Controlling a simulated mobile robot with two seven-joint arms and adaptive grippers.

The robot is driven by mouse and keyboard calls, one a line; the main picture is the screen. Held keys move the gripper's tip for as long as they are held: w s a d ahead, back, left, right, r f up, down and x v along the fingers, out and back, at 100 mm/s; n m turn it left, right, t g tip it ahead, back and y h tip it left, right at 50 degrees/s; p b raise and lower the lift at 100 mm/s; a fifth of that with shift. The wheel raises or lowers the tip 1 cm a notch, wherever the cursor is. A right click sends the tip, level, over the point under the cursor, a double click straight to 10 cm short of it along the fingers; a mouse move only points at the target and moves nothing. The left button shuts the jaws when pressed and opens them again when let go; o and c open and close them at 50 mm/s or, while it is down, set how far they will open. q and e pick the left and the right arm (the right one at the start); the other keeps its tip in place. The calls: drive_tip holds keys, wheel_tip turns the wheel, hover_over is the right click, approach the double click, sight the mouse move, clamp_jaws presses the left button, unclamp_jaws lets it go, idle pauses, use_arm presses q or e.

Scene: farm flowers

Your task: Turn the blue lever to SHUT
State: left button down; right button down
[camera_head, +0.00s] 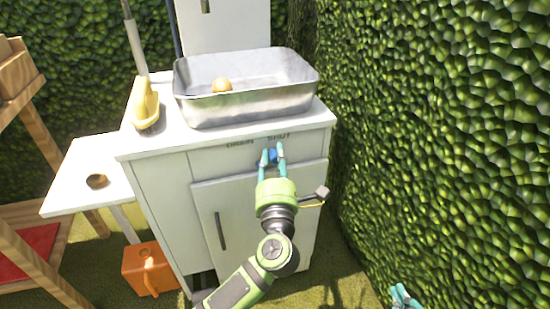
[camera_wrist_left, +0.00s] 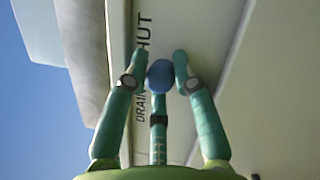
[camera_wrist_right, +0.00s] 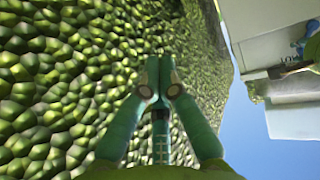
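The blue lever (camera_head: 272,156) is on the front of the white sink cabinet (camera_head: 250,190), below the printed words DRAIN and SHUT. Its round blue knob (camera_wrist_left: 160,76) is nearer to SHUT than to DRAIN in the head view. My left gripper (camera_head: 272,152) has its fingers on both sides of the knob and appears closed on it; its fingertips also show in the left wrist view (camera_wrist_left: 161,60). The lever's base is mostly hidden. My right gripper (camera_head: 405,297) is low at the right, away from the cabinet, its fingertips together and empty in the right wrist view (camera_wrist_right: 159,82).
Another lever (camera_head: 314,197) sticks out at the cabinet's right. An orange can (camera_head: 148,268) stands lower left. A hedge (camera_head: 440,130) closes off the right.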

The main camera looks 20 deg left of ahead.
use_arm(q)
drive_tip(key=shift+r, duration=0.1)
drive_tip(key=shift+m+p, duration=0.4)
drive_tip(key=shift+p, duration=0.65)
drive_tip(key=shift+w+d+m+p, duration=0.1)
drive_tip(key=shift+d+m+p, duration=0.1)
drive_tip(key=shift+m+p, duration=0.35)
drive_tip(key=c, duration=1)
unclamp_jaws()
drive_tip(key=shift+d+f, duration=0.1)
drive_tip(key=shift+f, duration=0.1)
drive_tip(key=shift+c, duration=0.2)
use_arm(e)
drive_tip(key=s+d+f+g+h, duration=0.1)
drive_tip(key=s+d+f+g, duration=0.1)
drive_tip(key=s+f+g, duration=0.2)
drive_tip(key=s+d+f+m+g+h, duration=0.1)
drive_tip(key=s+d+f+g, duration=0.2)
drive_tip(key=s+f+g, duration=0.2)
drive_tip(key=s+f, duration=0.2)
drive_tip(key=s, duration=0.1)
drive_tip(key=shift+s+d+f+g+h, duration=0.2)
drive_tip(key=shift+d+g+h, duration=0.1)
drive_tip(key=shift+d, duration=0.05)
use_arm(q)
drive_tip(key=v, duration=1.2)
